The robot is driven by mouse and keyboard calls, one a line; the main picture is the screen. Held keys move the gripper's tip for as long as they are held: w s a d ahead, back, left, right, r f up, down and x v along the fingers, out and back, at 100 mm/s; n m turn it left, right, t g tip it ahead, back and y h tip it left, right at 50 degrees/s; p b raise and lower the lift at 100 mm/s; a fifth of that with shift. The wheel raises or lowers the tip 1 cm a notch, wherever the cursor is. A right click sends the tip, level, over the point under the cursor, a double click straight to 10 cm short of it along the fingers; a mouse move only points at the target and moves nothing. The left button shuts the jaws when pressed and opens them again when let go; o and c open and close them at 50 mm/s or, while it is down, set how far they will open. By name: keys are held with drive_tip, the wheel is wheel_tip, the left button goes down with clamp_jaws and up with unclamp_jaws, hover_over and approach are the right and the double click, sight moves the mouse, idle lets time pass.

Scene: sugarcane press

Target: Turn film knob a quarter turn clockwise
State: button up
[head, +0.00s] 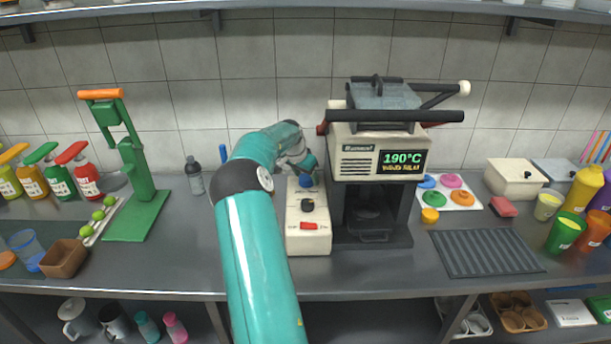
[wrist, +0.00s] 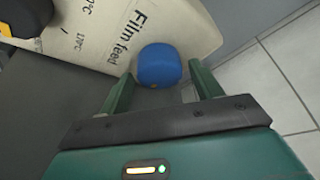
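The film knob is a round blue knob (wrist: 159,65) beside the printed words "Film feed" on a cream control box. In the head view the blue knob (head: 306,181) sits at the back of the control box (head: 309,240), partly behind my arm's end. In the wrist view my gripper (wrist: 158,82) is open, with one green finger on each side of the blue knob. The knob lies at or just beyond the fingertips. I cannot tell whether either finger touches it. In the head view my gripper (head: 306,163) is small and partly hidden.
A black knob (head: 307,205) and a red switch (head: 308,226) sit in front on the same box. The sealing machine (head: 376,150) reading 190°C stands close on the right. A grey bottle (head: 195,180) and a green press (head: 140,205) stand to the left.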

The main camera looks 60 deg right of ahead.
drive_tip(key=c, duration=0.8)
drive_tip(key=shift+o, duration=0.2)
drive_tip(key=shift+w+m+g, duration=0.1)
drive_tip(key=shift+m+g, duration=0.5)
drive_tip(key=shift+m, duration=0.9)
drive_tip(key=o, duration=1)
drive_tip(key=shift+r, duration=0.15)
drive_tip(key=v, duration=1.3)
drive_tip(key=shift+r, duration=0.35)
drive_tip(key=shift+a, duration=0.1)
